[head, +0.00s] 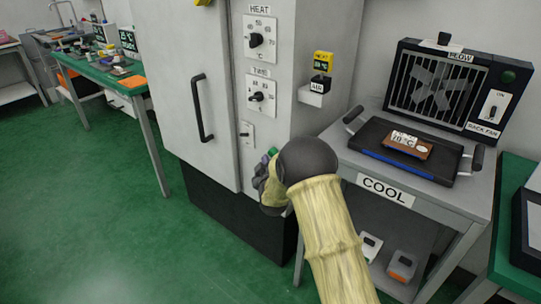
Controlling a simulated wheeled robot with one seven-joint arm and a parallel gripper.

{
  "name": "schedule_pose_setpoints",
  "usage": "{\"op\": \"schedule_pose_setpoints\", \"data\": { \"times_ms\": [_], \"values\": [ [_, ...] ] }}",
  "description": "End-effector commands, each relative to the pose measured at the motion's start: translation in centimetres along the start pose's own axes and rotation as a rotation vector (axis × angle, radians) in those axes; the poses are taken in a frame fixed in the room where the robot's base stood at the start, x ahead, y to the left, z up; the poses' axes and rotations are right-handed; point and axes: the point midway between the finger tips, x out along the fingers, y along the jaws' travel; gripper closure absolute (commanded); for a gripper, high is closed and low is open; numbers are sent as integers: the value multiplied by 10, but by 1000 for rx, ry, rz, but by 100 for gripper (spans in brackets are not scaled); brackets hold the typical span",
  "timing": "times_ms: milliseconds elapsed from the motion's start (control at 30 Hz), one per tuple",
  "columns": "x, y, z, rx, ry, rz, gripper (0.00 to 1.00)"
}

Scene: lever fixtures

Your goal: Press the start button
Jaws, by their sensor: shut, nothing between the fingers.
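The tall grey cabinet (177,90) stands in the middle, with a control panel on its right front. The panel carries a HEAT dial (256,40), a second dial (257,96) below it and a small toggle switch (245,134). My gripper (261,171) is shut and empty, low in front of the panel below the toggle, largely hidden by my own wrist. A small green spot (272,152) shows at the gripper's upper edge; it may be the start button, but I cannot tell. Whether the gripper touches the panel cannot be told.
A grey cart labelled COOL (387,190) stands to the right, bearing a dark handled tray (375,139) and a fan unit (450,85). A small AIR box (316,93) is on the cabinet's side. A green-topped bench (110,78) is at left. The green floor (90,230) at front left is clear.

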Motion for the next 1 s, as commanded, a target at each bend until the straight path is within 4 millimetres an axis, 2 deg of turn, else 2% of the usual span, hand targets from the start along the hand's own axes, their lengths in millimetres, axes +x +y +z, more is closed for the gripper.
{"op": "schedule_pose_setpoints", "data": {
  "times_ms": [367,1000],
  "values": [
    [-2,-2,-2,0,1,-1,100],
    [-35,-26,-26,0,1,-1,100]
  ]
}}
